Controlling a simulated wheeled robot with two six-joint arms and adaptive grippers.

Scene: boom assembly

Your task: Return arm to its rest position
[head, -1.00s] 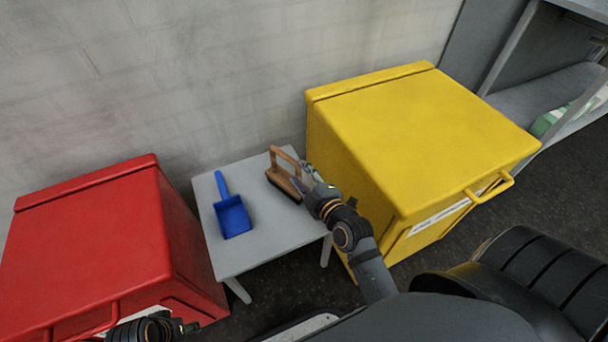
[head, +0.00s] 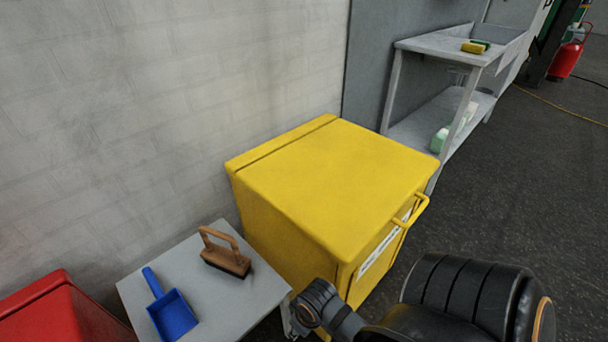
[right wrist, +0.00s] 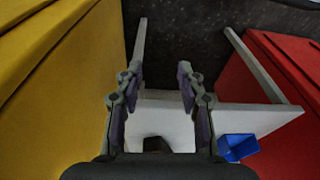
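My right arm (head: 335,310) shows at the bottom centre of the head view, in front of the yellow box. Its fingertips are hidden there. In the right wrist view my right gripper (right wrist: 160,88) is open, with its two fingers apart and nothing between them. It points past the edge of the small grey table (right wrist: 255,120). The brush with a wooden handle (head: 226,253) stands on that table in the head view, apart from my arm. The blue dustpan (head: 170,312) lies to its left on the table. My left gripper is out of view.
The yellow box (head: 330,185) with a front handle stands right of the table. The red box (head: 62,315) is at the lower left. A grey shelf unit (head: 440,45) with sponges is behind. The dark floor (head: 530,190) at right is open.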

